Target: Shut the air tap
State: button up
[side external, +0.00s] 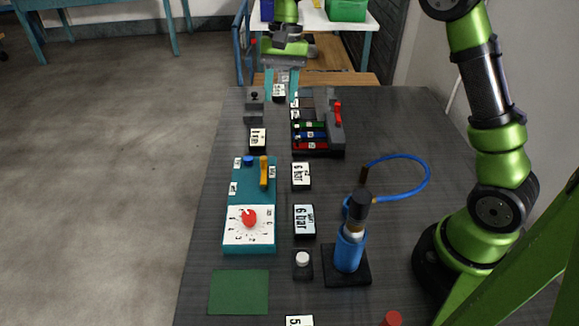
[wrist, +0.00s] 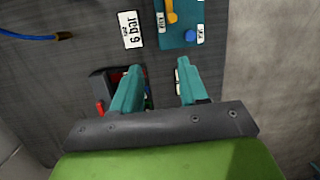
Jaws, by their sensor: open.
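A teal panel (side external: 237,192) lies on the dark table, with a yellow-orange lever (side external: 264,172) that looks like the air tap and a small blue knob (side external: 248,160). The lever points along the panel's length. At the panel's near end is a white dial with a red knob (side external: 249,217). My gripper (side external: 281,88) is open and empty at the table's far end, well beyond the panel. In the wrist view, my gripper (wrist: 159,67) points toward the table. The lever (wrist: 171,12) and the blue knob (wrist: 190,36) show at the top edge there, ahead of the fingertips.
A dark box with coloured strips and a red handle (side external: 337,112) stands right of the panel's far end. A grey block (side external: 254,105) stands near my gripper. Several white label blocks (side external: 301,176) line the middle. A blue cylinder (side external: 349,248) with a hose stands at right.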

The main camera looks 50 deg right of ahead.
aim_at(264, 158)
jog(key=a+f+m, duration=0.1)
jog(key=a+f, duration=0.1)
jog(key=f, duration=0.2)
jog(key=a+f+m+g, duration=0.1)
jog(key=a+f, duration=0.1)
jog(key=f, duration=0.3)
jog(key=s+a+f+m+y, duration=0.1)
jog(key=a+f, duration=0.1)
jog(key=f, duration=0.2)
jog(key=shift+a+f+g, duration=0.25)
jog(key=shift+a+g, duration=0.05)
jog(key=shift+a, duration=0.1)
grip_shut()
